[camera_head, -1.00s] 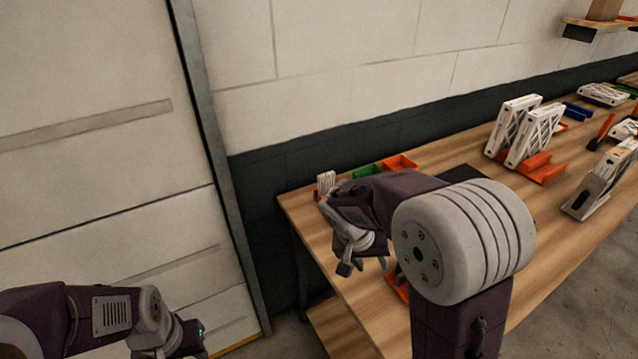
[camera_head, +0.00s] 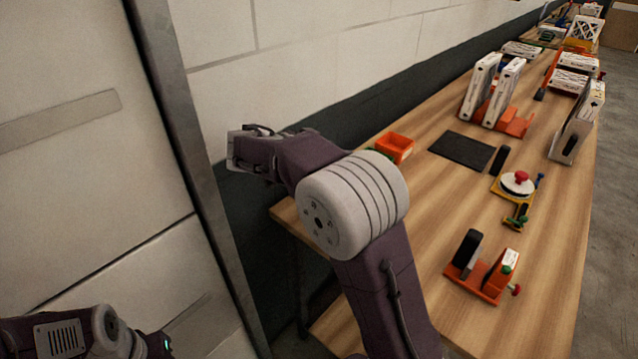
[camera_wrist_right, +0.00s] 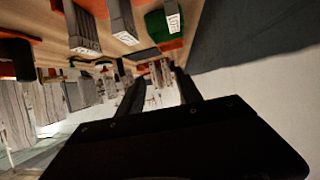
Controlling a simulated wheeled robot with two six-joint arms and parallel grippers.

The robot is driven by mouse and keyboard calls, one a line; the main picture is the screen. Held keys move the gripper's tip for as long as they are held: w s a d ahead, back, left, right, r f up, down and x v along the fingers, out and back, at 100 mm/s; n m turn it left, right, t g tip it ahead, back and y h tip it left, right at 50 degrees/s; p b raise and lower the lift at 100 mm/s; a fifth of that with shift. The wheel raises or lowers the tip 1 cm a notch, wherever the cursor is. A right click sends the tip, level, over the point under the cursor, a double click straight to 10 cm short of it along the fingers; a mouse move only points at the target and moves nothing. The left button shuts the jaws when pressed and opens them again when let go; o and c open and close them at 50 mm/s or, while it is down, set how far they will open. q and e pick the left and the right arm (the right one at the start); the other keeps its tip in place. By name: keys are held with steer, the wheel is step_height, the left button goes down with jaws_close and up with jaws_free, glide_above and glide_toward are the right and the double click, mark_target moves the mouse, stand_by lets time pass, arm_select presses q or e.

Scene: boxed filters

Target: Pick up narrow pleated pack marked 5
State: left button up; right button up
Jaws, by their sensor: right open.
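No pack's mark is readable as a 5, so I cannot tell which is the named one. Two white pleated packs (camera_head: 480,86) (camera_head: 504,92) stand upright in an orange rack on the bench, and another pack (camera_head: 583,115) stands in a grey holder at right. My right gripper (camera_head: 240,148) is raised at the bench's far left end, before the wall, apart from these packs. In the right wrist view its two fingers (camera_wrist_right: 158,88) are spread and empty; pale labelled packs (camera_wrist_right: 84,32) show beyond them at the top. My left gripper (camera_head: 160,347) is low at left, mostly cut off.
The wooden bench (camera_head: 440,210) carries an orange bin (camera_head: 395,147), a dark mat (camera_head: 462,151), a round white-topped fixture (camera_head: 517,184) and an orange fixture (camera_head: 480,275). A wall runs behind it. Bare wood lies between the fixtures.

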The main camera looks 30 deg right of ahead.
steer(key=shift+n+t, duration=0.5)
steer(key=shift+t, duration=0.1)
steer(key=w+f+b, duration=0.1)
steer(key=f+b, duration=0.1)
steer(key=f, duration=0.1)
steer(key=w+f+b, duration=0.1)
steer(key=f+b, duration=0.1)
steer(key=f, duration=0.1)
steer(key=w+f+b, duration=0.1)
steer(key=f+b, duration=0.1)
steer(key=f, duration=0.1)
steer(key=shift+w, duration=0.3)
steer(key=x, duration=0.5)
steer(key=shift+w+r+p, duration=0.1)
steer(key=shift+w+p, duration=0.1)
steer(key=shift+p, duration=0.15)
arm_select(q)
step_height(320, 180, down, 6)
steer(key=shift+s+d, duration=0.2)
steer(key=shift+s, duration=0.2)
arm_select(e)
steer(key=shift+r, duration=0.1)
jaws_close()
